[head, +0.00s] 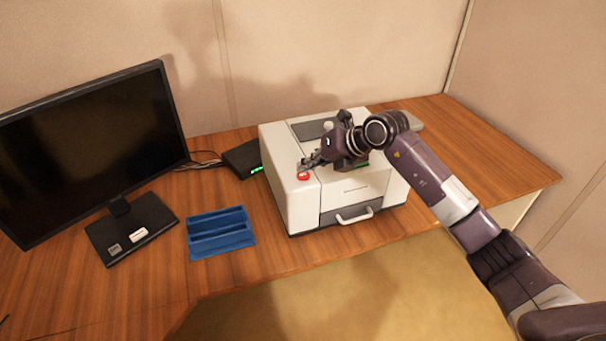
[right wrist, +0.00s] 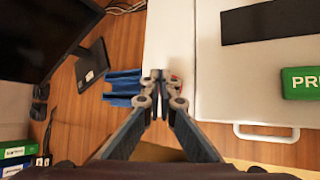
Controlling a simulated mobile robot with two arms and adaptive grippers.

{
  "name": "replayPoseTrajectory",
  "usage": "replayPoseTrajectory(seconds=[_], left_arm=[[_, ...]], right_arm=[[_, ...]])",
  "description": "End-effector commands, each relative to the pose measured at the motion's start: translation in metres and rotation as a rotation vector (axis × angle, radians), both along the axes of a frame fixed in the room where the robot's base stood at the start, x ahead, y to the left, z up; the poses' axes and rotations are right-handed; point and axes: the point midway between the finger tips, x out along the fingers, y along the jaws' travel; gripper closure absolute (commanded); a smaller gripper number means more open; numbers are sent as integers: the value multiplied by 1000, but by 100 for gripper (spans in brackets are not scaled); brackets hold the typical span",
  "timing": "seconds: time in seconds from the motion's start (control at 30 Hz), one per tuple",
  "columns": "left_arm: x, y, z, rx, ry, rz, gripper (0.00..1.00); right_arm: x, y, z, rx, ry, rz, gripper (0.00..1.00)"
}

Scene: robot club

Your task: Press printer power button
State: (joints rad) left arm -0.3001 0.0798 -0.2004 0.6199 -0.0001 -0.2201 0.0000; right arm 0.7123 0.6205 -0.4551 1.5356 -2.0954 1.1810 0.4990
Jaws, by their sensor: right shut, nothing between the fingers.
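A white printer (head: 298,211) stands on the wooden desk, with a red round power button (head: 303,176) on its top near the front left. My right gripper (head: 308,163) is above the printer top, just behind the button in the head view. Its fingers are shut and empty. In the right wrist view, the shut fingertips (right wrist: 156,76) are over the white printer top (right wrist: 208,65), and a bit of the red button (right wrist: 176,82) shows just right of them, mostly hidden. I cannot tell whether the fingertips touch anything. My left gripper is not in view.
A black monitor (head: 90,140) stands at the left. A blue holder (head: 221,233) lies left of the printer, and a black box (head: 243,160) with green lights sits behind it. A green label block (right wrist: 302,83) lies on the printer. The desk's right end (head: 475,160) is clear.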

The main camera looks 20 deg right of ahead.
Motion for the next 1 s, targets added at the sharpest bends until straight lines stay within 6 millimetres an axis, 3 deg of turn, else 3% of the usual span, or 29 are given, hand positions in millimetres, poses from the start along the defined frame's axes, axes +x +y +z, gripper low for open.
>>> replayPoseTrajectory(seconds=[1.0], left_arm=[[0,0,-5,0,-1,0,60]], right_arm=[[0,0,-10,-1,1,0,100]])
